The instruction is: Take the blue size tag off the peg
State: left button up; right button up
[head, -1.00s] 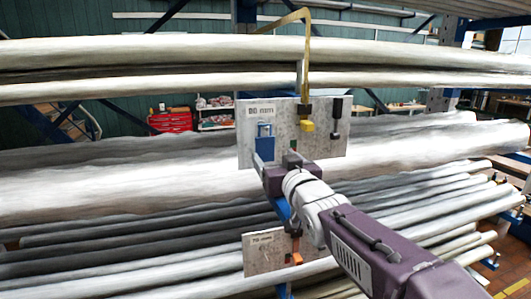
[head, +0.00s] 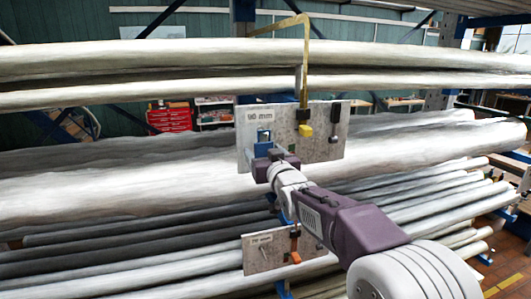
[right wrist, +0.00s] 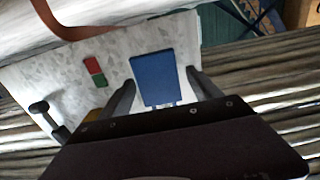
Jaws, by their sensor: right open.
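The blue size tag (head: 264,138) hangs on the upper left of the grey "90 mm" plate (head: 322,148), its lower part hidden by my gripper in the head view. My right gripper (head: 264,157) is in front of the tag's lower end. In the right wrist view the blue tag (right wrist: 154,76) lies between the two spread fingers of my right gripper (right wrist: 160,77), with a visible gap at each side. The peg itself cannot be made out clearly. My left gripper is not in view.
The plate also carries a yellow tag (head: 305,130), a black peg or knob (head: 334,133) and a red and green marker (right wrist: 94,71). A "70 mm" plate (head: 262,255) with an orange tag hangs below. Long pipes (head: 120,175) lie all around.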

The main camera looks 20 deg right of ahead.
jog(key=c, duration=0.4)
jog(key=shift+d, duration=0.1)
jog(key=c, duration=1)
jog(key=shift+r+p, duration=0.5)
jog(key=shift+r, duration=0.35)
jog(key=shift+s+f, duration=0.1)
